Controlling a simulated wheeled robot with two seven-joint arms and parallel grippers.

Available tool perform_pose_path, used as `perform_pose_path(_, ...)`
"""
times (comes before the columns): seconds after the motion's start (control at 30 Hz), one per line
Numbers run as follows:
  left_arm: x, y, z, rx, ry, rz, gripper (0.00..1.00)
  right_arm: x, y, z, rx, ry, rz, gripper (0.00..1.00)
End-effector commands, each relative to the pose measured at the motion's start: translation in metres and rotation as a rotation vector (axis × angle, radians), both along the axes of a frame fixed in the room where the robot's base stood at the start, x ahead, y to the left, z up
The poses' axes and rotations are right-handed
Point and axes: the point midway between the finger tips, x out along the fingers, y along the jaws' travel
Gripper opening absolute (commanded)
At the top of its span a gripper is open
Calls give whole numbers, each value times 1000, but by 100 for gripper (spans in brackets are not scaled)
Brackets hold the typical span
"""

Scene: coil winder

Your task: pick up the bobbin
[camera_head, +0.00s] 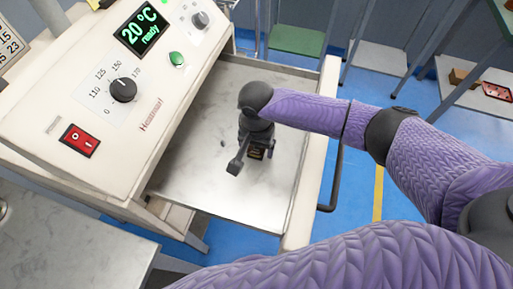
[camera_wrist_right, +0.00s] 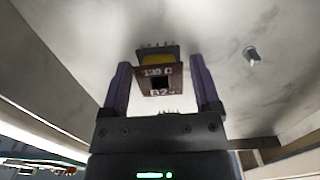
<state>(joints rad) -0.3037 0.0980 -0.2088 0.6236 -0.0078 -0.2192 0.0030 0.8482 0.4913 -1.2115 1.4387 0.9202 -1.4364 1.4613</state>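In the head view the bobbin (camera_head: 256,153) shows only partly below my right gripper (camera_head: 254,150), which reaches down into the drawer. In the right wrist view the right gripper's fingers (camera_wrist_right: 161,85) stand apart on either side of the bobbin, with narrow gaps visible. My left gripper is not in view.
The heater's control panel (camera_head: 125,75), with dial, red switch and "20 °C ready" display, rises left of the drawer. Drawer walls surround the gripper. A small metal piece (camera_wrist_right: 251,55) lies on the drawer floor. A metal table (camera_head: 60,235) stands at lower left.

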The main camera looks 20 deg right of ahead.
Motion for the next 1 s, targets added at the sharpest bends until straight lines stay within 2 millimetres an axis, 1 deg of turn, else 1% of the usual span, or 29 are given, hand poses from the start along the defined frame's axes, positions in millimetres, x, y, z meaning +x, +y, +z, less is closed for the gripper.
perform_pose_path(0.03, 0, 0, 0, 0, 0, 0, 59, 0, 0, 0, 0, 0, 0, 67)
perform_pose_path(0.07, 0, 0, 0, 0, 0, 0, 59, 0, 0, 0, 0, 0, 0, 61)
perform_pose_path(0.1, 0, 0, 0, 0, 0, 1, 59, 0, 0, 0, 0, 0, 0, 53)
perform_pose_path(0.17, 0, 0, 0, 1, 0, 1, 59, 0, 0, 0, 0, 0, 0, 40)
perform_pose_path(0.2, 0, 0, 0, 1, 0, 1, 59, 0, 0, 0, -1, 1, 0, 31)
perform_pose_path(0.27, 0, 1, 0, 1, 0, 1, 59, 0, 0, 0, -1, 1, 0, 19)
perform_pose_path(0.3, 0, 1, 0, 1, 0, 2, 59, 0, 0, 0, -1, 1, 0, 10)
perform_pose_path(0.33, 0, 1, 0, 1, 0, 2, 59, 0, 0, 0, -1, 1, 0, 4)
perform_pose_path(0.37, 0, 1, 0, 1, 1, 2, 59, 0, 0, 0, -1, 1, 0, 0)
perform_pose_path(0.53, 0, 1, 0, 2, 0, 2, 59, 0, 0, 0, -1, 1, -1, 0)
perform_pose_path(0.6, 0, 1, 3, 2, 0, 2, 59, 0, 0, 6, 0, 0, -1, 0)
perform_pose_path(0.67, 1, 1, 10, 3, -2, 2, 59, 0, 0, 18, 1, -2, -1, 0)
perform_pose_path(0.8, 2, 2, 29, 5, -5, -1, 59, 1, 0, 60, 2, -4, 0, 0)
perform_pose_path(0.9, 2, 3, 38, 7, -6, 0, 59, 1, 0, 83, 2, -4, -1, 0)
perform_pose_path(1.0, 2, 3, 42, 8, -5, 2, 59, 1, 0, 97, 1, -2, -1, 0)
